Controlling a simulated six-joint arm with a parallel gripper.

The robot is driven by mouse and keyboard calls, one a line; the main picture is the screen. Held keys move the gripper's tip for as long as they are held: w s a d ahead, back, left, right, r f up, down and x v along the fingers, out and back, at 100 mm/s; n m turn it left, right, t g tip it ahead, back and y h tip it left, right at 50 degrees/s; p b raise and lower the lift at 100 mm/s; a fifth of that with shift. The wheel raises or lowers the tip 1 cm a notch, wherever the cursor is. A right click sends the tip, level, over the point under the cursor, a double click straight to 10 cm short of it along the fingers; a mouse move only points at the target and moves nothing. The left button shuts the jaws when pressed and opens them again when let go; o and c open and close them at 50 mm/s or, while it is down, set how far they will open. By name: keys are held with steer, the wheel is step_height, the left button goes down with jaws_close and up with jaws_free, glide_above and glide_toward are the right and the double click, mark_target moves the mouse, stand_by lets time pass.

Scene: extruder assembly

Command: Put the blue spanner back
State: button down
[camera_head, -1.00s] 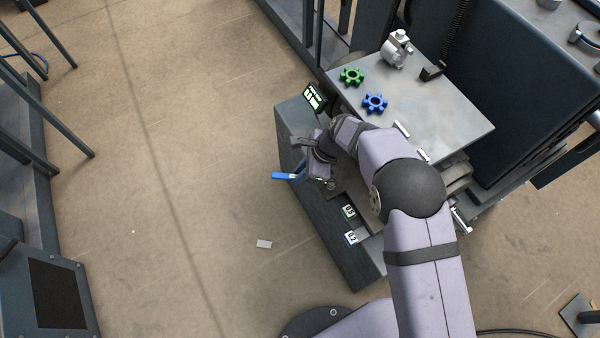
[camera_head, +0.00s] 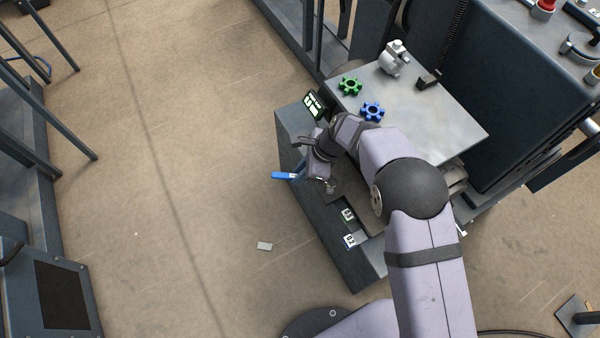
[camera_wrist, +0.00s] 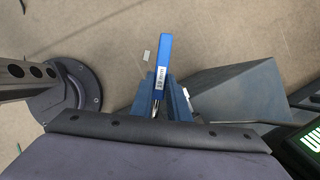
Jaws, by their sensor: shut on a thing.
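The blue spanner (camera_head: 284,175) has a blue handle that sticks out to the left of my gripper (camera_head: 302,174) in the head view. In the wrist view the spanner (camera_wrist: 163,68) stands out between the blue fingers of my gripper (camera_wrist: 165,102), with a white label on its handle. My gripper is shut on it and holds it over the left side of the dark cabinet (camera_head: 335,248). The spanner's metal end is mostly hidden by the fingers and wrist.
A metal plate (camera_head: 440,110) holds a green gear (camera_head: 349,86), a blue gear (camera_head: 372,111) and a grey metal part (camera_head: 394,58). A small lit display (camera_head: 314,104) stands at the cabinet's far corner. Numbered tags (camera_head: 348,215) sit on the cabinet. Open floor lies to the left.

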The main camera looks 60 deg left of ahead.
steer(key=shift+r+p, duration=0.45)
steer(key=shift+r, duration=0.5)
